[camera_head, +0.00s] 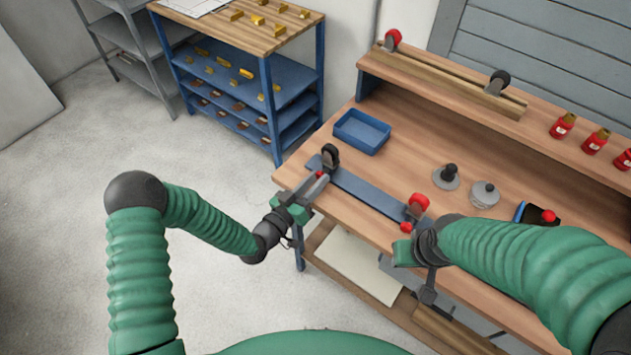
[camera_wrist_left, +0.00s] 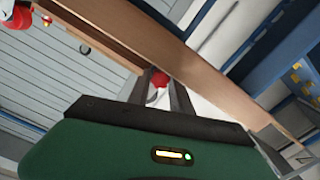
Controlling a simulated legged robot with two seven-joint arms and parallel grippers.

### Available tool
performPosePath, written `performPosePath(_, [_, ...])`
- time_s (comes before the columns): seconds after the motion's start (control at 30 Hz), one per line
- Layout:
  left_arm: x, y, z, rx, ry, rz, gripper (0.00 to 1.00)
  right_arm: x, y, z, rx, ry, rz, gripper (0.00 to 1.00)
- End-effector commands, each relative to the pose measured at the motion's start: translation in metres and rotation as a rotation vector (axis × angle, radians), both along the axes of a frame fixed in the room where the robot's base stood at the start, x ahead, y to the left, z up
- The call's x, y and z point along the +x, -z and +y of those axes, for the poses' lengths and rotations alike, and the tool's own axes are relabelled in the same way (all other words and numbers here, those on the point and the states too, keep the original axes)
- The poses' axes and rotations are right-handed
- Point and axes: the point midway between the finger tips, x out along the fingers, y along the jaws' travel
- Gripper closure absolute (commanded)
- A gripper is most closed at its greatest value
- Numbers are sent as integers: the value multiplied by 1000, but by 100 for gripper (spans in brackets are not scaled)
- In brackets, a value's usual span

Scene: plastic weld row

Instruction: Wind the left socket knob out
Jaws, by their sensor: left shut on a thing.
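A blue-grey bar (camera_head: 362,190) lies along the front of the wooden bench with a socket at each end. The left socket (camera_head: 330,155) is dark and ring-shaped. Its red knob (camera_head: 320,174) sits on the near side. My left gripper (camera_head: 316,181) is shut on this knob, which also shows between the fingertips in the left wrist view (camera_wrist_left: 159,79). The right socket (camera_head: 419,202) is red, with a red knob (camera_head: 405,227) beside it. My right gripper (camera_head: 428,290) is near the bench front, partly hidden by its arm; its fingers are not clear.
A blue tray (camera_head: 362,132) stands behind the bar. Red bottles (camera_head: 562,126) stand on the raised shelf (camera_head: 470,110). A blue-framed rack (camera_head: 266,85) stands behind left.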

Motion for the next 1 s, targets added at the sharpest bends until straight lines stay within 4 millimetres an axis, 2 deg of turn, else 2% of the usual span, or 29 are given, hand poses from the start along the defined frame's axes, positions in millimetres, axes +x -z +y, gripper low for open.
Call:
performPosePath(0.43, [3,-1,2,-221,-6,154,100,0,2,0,0,0,0,64])
performPosePath(1.0, [3,-2,3,-267,-6,185,100,0,2,0,0,0,0,64])
